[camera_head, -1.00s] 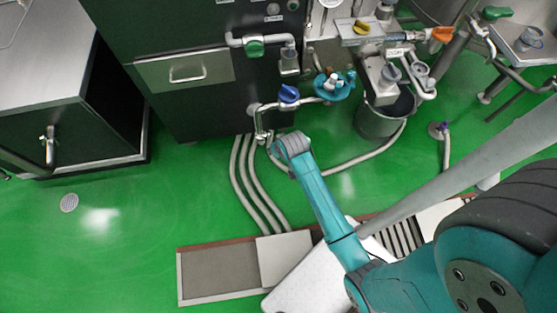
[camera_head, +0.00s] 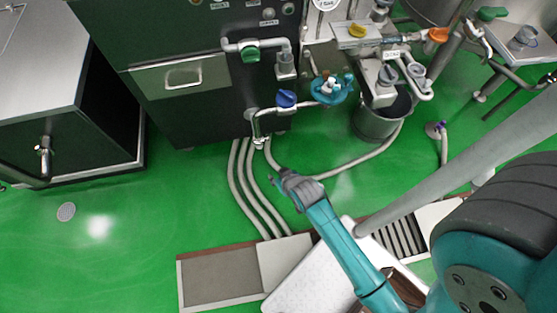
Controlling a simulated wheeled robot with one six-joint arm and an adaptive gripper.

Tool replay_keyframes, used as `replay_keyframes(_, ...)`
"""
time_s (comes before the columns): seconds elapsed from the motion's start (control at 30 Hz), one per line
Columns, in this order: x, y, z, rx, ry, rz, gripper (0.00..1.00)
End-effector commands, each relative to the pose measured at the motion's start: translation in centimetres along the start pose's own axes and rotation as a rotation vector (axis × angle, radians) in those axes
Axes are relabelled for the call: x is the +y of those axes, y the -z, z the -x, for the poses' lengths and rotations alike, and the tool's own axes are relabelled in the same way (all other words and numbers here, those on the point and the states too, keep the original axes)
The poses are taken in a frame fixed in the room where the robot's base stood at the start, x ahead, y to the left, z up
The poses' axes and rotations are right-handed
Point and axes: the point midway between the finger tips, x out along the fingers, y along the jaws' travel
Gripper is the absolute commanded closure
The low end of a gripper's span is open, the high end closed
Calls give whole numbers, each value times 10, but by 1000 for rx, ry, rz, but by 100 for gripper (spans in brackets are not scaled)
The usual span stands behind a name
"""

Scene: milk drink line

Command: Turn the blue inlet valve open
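The blue inlet valve (camera_head: 286,98) is a small blue handle on a pale pipe at the front of the dark machine. The handle looks compact; I cannot tell clearly how it lies relative to its pipe. My gripper (camera_head: 279,181) is at the end of my teal arm, below the valve in the picture and clearly apart from it. The gripper is small and dark against the floor and hoses, and its fingers are not clear enough to show whether it is open or shut.
A green-handled valve (camera_head: 250,52) sits up and left of the blue one. A grey bucket (camera_head: 379,122) and hoses (camera_head: 238,190) stand on the green floor.

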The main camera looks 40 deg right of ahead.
Motion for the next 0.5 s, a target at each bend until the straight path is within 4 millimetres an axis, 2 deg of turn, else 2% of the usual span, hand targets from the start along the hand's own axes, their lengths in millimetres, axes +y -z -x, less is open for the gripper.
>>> replay_keyframes(0.3, 2, 5, -2, -3, -2, 1, 61)
replay_keyframes(0.37, 5, 13, -6, -12, -4, 3, 61)
replay_keyframes(0.5, 22, 49, -20, -51, -10, 21, 61)
